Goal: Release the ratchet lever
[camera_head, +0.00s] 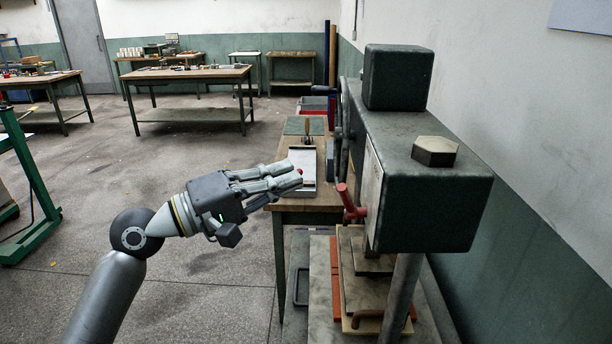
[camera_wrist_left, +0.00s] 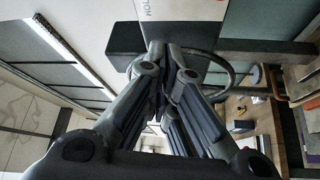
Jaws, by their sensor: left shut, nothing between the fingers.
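A lever with a red grip (camera_head: 347,198) sticks out from the left side of the dark green machine head (camera_head: 440,200), tilted up and to the left. I take it for the ratchet lever. My left gripper (camera_head: 299,176) is shut and empty, to the left of the red lever and a little above it, with a visible gap between them. A small red spot shows at its fingertips; I cannot tell what it belongs to. In the left wrist view the closed fingers (camera_wrist_left: 170,55) point towards a dark block under a pale lettered plate (camera_wrist_left: 180,10). My right gripper is not in view.
A wooden bench (camera_head: 312,201) with a clipboard (camera_head: 303,160) stands behind the gripper. Below the machine head are stacked plates (camera_head: 365,280) and a metal post (camera_head: 400,295). In the left wrist view a dark ring (camera_wrist_left: 232,72) is beside the fingers.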

